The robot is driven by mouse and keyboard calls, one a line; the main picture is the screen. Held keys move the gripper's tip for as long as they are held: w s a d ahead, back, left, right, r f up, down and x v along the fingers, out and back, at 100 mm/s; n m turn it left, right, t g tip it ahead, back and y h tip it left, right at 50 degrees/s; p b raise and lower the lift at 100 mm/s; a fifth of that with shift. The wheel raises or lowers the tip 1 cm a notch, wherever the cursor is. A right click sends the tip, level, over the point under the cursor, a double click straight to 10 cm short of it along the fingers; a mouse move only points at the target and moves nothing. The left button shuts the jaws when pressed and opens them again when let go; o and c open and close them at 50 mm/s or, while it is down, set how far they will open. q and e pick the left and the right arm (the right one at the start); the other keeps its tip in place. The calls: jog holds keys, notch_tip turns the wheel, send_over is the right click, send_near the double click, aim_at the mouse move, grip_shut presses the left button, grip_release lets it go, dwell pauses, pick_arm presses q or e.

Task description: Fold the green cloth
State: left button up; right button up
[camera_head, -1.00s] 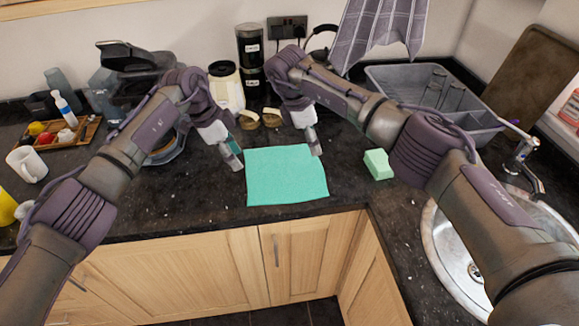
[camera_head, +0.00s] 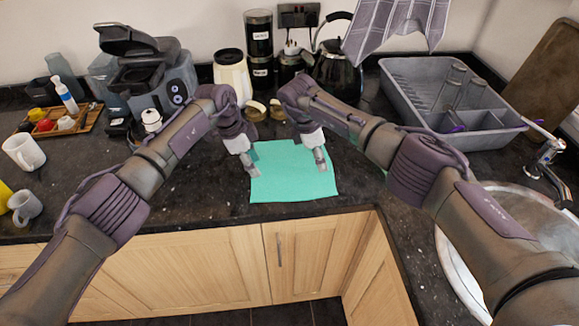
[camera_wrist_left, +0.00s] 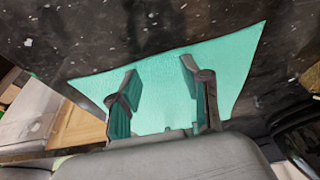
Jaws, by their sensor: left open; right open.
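The green cloth (camera_head: 293,180) lies flat and spread out on the dark granite counter, close to its front edge. It also shows in the left wrist view (camera_wrist_left: 165,78). My left gripper (camera_head: 254,170) is over the cloth's left edge region, pointing down. In the left wrist view its two fingers (camera_wrist_left: 160,98) are apart, with only cloth behind them. My right gripper (camera_head: 321,165) is over the cloth's upper right part, open. I cannot tell whether either gripper's fingertips touch the cloth. The cloth's far edge is partly hidden by the grippers.
A sink (camera_head: 500,215) and grey dish rack (camera_head: 398,85) are on the right. A kettle (camera_head: 338,72), a cream canister (camera_head: 232,78) and a coffee machine (camera_head: 160,85) stand behind. Mugs (camera_head: 24,152) are at left.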

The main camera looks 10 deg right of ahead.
pick_arm(q)
jog(key=shift+s, duration=0.1)
pick_arm(e)
jog(key=shift+s+r, duration=0.1)
pick_arm(q)
jog(key=shift+f, duration=0.25)
pick_arm(e)
jog(key=shift+f, duration=0.35)
pick_arm(q)
jog(key=shift+r, duration=0.1)
jog(key=shift+c, duration=0.5)
pick_arm(e)
jog(key=shift+r, duration=0.1)
jog(key=shift+c, duration=0.5)
pick_arm(q)
jog(key=c, duration=0.4)
pick_arm(e)
jog(key=c, duration=0.4)
pick_arm(q)
jog(key=c, duration=0.4)
pick_arm(e)
jog(key=c, duration=0.4)
pick_arm(q)
grip_shut()
pick_arm(e)
grip_shut()
